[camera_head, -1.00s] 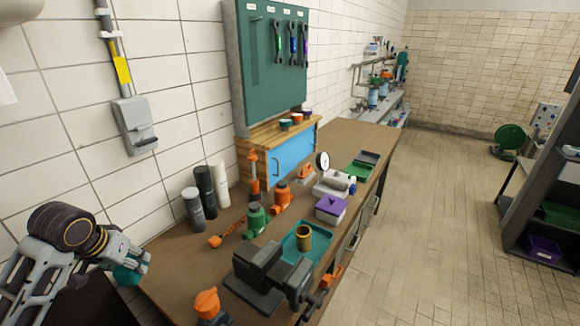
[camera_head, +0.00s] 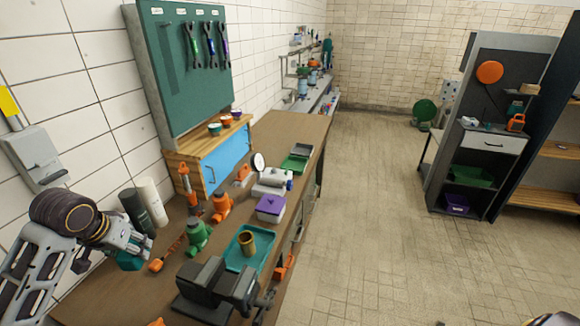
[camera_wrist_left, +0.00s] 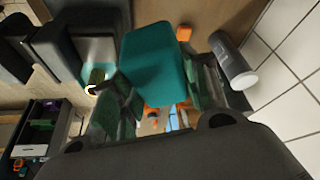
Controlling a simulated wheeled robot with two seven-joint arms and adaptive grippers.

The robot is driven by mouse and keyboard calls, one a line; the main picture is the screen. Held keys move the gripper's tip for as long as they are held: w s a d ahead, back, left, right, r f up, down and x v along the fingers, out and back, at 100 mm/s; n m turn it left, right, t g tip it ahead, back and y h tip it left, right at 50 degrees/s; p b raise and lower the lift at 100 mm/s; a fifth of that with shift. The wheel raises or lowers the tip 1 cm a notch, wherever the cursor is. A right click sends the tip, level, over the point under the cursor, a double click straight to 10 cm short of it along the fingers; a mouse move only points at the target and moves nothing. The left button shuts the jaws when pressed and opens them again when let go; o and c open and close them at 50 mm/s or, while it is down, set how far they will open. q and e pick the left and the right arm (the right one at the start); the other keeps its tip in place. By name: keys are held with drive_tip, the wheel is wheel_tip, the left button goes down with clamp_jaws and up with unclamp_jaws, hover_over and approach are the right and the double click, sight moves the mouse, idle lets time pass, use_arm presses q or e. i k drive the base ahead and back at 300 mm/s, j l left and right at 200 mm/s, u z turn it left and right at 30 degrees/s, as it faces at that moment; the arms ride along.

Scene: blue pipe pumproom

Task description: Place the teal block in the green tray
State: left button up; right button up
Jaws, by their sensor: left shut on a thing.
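The teal block (camera_head: 129,262) is held in my left gripper (camera_head: 136,249) at the left of the head view, raised near the bench's near left side. In the left wrist view the teal block (camera_wrist_left: 155,65) fills the space between the fingers of my left gripper (camera_wrist_left: 155,105), which is shut on it. A shallow green tray (camera_head: 294,163) lies towards the far end of the bench, well away from the block. Another green container (camera_head: 472,177) sits on a shelf of the cabinet at right.
A teal tray (camera_head: 238,263) holding a brass-coloured cylinder (camera_head: 247,244) lies beside a dark vise (camera_head: 205,288). Green (camera_head: 198,236) and orange (camera_head: 221,205) fittings, bottles (camera_head: 152,201) and a purple-lidded box (camera_head: 270,207) crowd the bench. The floor to the right is open.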

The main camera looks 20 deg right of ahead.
sight(295, 168)
drive_tip(key=l+z, duration=0.15)
drive_tip(key=z, duration=0.45)
drive_tip(key=i+l+z, duration=0.1)
drive_tip(key=z, duration=0.2)
drive_tip(key=i+z, duration=0.7)
drive_tip(key=i, duration=0.15)
drive_tip(key=i+z, duration=0.35)
drive_tip(key=i, duration=0.2)
drive_tip(key=i+z, duration=0.5)
drive_tip(key=i, duration=0.6)
drive_tip(key=i+u, duration=0.15)
drive_tip(key=u, duration=0.15)
drive_tip(key=i+l+u, duration=0.1)
drive_tip(key=u, duration=0.15)
drive_tip(key=l+u, duration=0.15)
drive_tip(key=u, duration=0.5)
drive_tip(key=i+l, duration=0.05)
